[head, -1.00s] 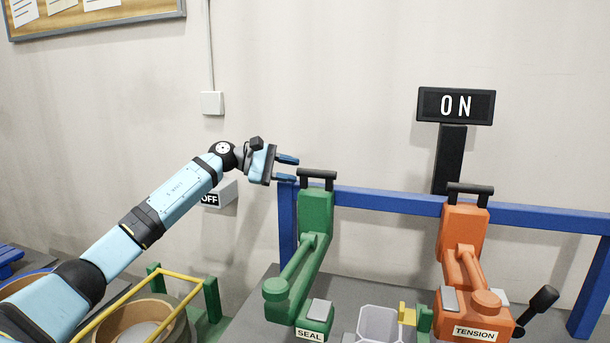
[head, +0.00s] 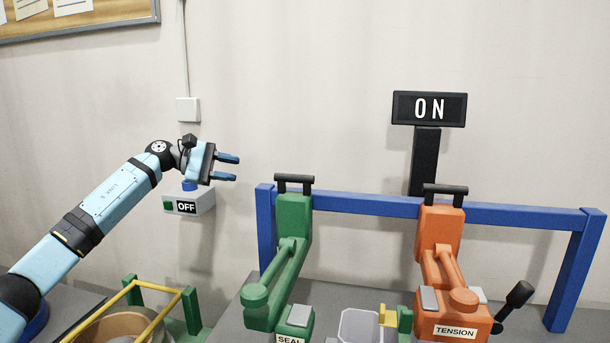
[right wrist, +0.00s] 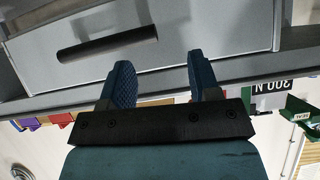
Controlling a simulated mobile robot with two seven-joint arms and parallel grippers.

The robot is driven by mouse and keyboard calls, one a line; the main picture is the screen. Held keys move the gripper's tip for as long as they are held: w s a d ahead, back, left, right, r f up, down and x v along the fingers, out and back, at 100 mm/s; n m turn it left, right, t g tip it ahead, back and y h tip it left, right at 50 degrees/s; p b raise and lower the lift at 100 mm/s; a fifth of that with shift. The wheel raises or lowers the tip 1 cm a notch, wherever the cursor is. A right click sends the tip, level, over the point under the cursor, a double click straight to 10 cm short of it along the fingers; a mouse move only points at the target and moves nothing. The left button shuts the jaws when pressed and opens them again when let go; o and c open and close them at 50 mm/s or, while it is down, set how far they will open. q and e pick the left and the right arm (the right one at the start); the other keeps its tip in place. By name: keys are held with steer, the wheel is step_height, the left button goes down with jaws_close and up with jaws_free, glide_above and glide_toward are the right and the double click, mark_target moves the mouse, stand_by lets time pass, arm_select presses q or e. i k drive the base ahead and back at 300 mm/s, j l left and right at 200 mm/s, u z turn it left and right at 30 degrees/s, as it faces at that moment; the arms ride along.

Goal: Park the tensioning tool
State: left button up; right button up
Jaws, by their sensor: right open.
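The orange tensioning tool (head: 440,232), labelled TENSION, stands upright at the right of the head view with its black top handle against the blue rail (head: 365,205). The green SEAL tool (head: 293,220) stands to its left, also at the rail. My left gripper (head: 237,168) is open and empty, in the air left of the green tool and above the OFF box (head: 190,203). My right gripper (right wrist: 160,85) shows only in the right wrist view. It is open with nothing between its fingers, near a grey drawer front with a dark bar handle (right wrist: 107,43).
A light grey cup (head: 361,325) sits between the two tools. A round tub (head: 115,328) with a yellow bar is at lower left.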

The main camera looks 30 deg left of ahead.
mark_target(435, 320)
steer(key=k, duration=1)
